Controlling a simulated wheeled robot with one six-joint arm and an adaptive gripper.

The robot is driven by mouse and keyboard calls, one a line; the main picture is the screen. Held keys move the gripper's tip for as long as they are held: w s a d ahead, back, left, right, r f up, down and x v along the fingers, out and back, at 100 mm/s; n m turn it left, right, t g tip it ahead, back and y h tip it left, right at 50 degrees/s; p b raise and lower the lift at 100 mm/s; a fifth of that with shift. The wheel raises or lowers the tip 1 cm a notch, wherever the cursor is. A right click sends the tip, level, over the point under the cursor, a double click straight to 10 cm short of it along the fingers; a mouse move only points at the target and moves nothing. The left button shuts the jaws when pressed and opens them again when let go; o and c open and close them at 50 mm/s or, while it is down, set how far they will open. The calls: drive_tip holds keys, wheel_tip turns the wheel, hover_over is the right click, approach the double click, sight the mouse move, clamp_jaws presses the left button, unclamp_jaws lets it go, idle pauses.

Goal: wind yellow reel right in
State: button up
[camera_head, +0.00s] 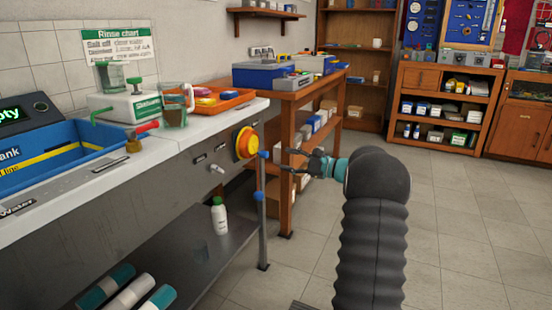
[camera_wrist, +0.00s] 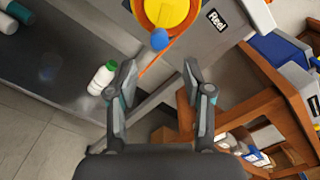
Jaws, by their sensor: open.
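The yellow reel (camera_head: 246,142) with its orange rim is mounted on the grey front panel of the bench. It also shows at the top of the wrist view (camera_wrist: 168,12), beside a "Reel" label (camera_wrist: 216,19). A blue knob (camera_wrist: 160,39) hangs at its lower edge, with a thin orange strip running down left from there. My gripper (camera_head: 284,161) is open and empty, to the right of the reel and apart from it. In the wrist view both fingers (camera_wrist: 160,78) are spread below the blue knob, with nothing between them.
A white bottle with a green cap (camera_head: 219,216) stands on the lower shelf. A grey post (camera_head: 262,215) stands below the reel. A wooden workbench (camera_head: 290,150) is close behind my gripper. Open floor lies to the right.

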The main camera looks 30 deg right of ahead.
sight(268, 156)
drive_tip(key=v, duration=0.3)
drive_tip(key=shift+s+d, duration=0.1)
drive_tip(key=shift+f, duration=0.1)
drive_tip(key=w+a+n, duration=0.2)
drive_tip(key=w+n, duration=0.1)
drive_tip(key=n, duration=0.4)
drive_tip(key=w+a+n+b, duration=0.1)
drive_tip(key=w+a+n, duration=0.2)
drive_tip(key=n, duration=0.4)
drive_tip(key=w+a+n, duration=0.2)
drive_tip(key=w+n, duration=0.1)
drive_tip(key=n, duration=0.4)
drive_tip(key=shift+w+a+n, duration=0.3)
drive_tip(key=shift+a+n, duration=0.1)
